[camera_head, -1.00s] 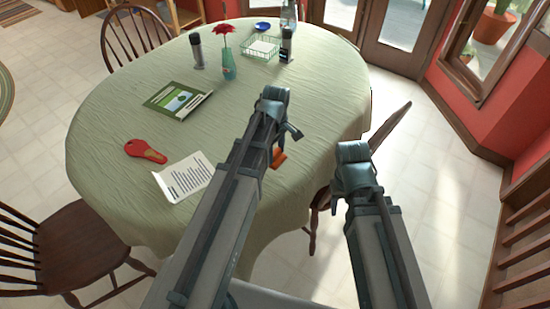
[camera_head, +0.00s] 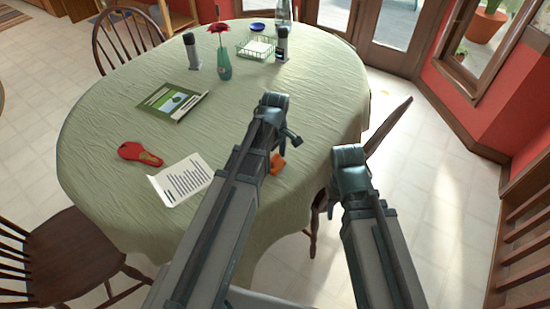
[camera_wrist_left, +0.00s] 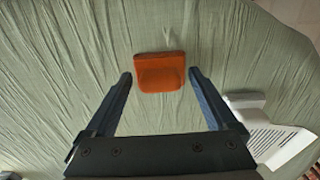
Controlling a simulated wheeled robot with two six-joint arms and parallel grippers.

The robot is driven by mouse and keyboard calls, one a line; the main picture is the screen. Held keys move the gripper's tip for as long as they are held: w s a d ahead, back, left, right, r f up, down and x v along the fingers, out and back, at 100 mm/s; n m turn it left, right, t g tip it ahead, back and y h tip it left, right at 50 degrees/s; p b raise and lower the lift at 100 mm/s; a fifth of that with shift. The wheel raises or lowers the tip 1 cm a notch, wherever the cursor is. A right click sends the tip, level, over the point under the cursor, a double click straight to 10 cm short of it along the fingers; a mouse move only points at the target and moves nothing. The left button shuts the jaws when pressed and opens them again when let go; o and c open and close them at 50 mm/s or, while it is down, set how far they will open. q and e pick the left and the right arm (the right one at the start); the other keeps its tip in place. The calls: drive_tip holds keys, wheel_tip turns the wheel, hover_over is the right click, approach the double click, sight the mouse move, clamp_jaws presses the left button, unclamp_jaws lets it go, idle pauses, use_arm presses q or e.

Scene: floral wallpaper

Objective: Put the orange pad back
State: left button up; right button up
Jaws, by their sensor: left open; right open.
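The orange pad (camera_head: 277,164) is on the green-clothed table near its right front side. In the head view my left arm hides part of it. In the left wrist view the pad (camera_wrist_left: 160,72) shows whole, with a raised part, just beyond and between the fingertips. My left gripper (camera_head: 288,140) is open, with nothing between its fingers. My right gripper (camera_head: 333,200) is out past the table's right front edge, open; its fingers are mostly hidden by its wrist.
A printed sheet (camera_head: 182,181), a red object (camera_head: 139,153) and a green book (camera_head: 172,102) lie on the table. A vase (camera_head: 224,65) and wire basket (camera_head: 256,48) stand further back. Chairs ring the table.

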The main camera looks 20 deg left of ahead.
sight(275, 158)
use_arm(q)
wheel_tip(275, 158, up, 12)
drive_tip(key=p, duration=1.2)
drive_tip(key=s+d+m+y, duration=0.1)
drive_tip(key=s+d+m, duration=0.9)
drive_tip(key=s+m, duration=0.4)
drive_tip(key=m, duration=0.3)
drive_tip(key=shift+s+d+r+m, duration=0.15)
drive_tip(key=shift+d+r+m, duration=0.05)
drive_tip(key=shift+m, duration=0.2)
